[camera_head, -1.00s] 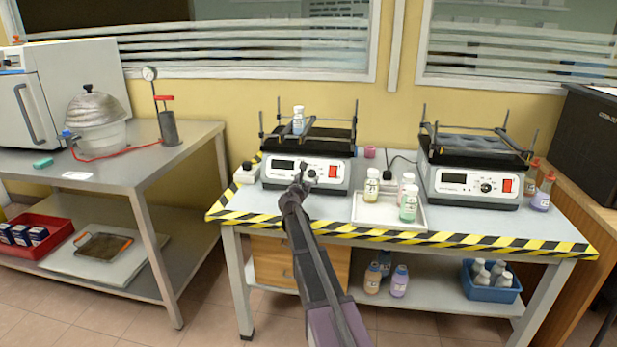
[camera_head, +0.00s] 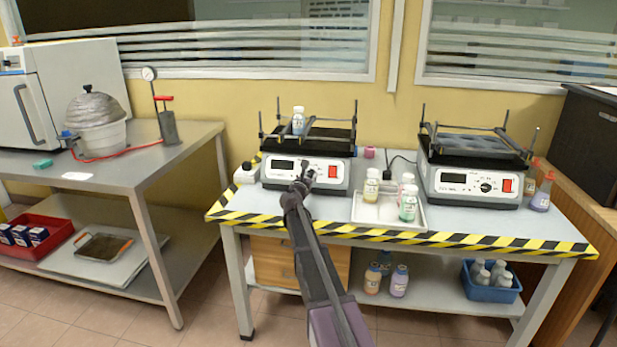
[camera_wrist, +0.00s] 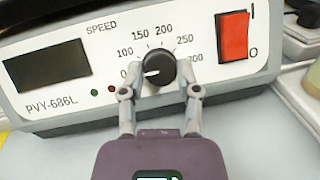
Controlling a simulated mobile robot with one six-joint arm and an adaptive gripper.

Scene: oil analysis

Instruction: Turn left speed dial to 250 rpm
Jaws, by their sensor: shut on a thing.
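The left speed dial (camera_wrist: 160,67) is a round black knob on the shaker front in the wrist view. Its white pointer mark aims left, near the 0 of the scale, well away from the 250 mark (camera_wrist: 184,39). My gripper (camera_wrist: 160,76) is shut on the dial, one finger on each side. In the head view my gripper (camera_head: 303,178) is at the front of the left shaker (camera_head: 272,181) and covers the dial. The dark display (camera_wrist: 47,66) shows no readable number.
A red rocker switch (camera_wrist: 232,36) sits right of the dial. A bottle (camera_head: 299,121) stands on the left shaker's platform. A white tray (camera_head: 385,219) with several bottles stands to the right, before a second shaker (camera_head: 470,188). Striped tape (camera_head: 400,235) marks the table edge.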

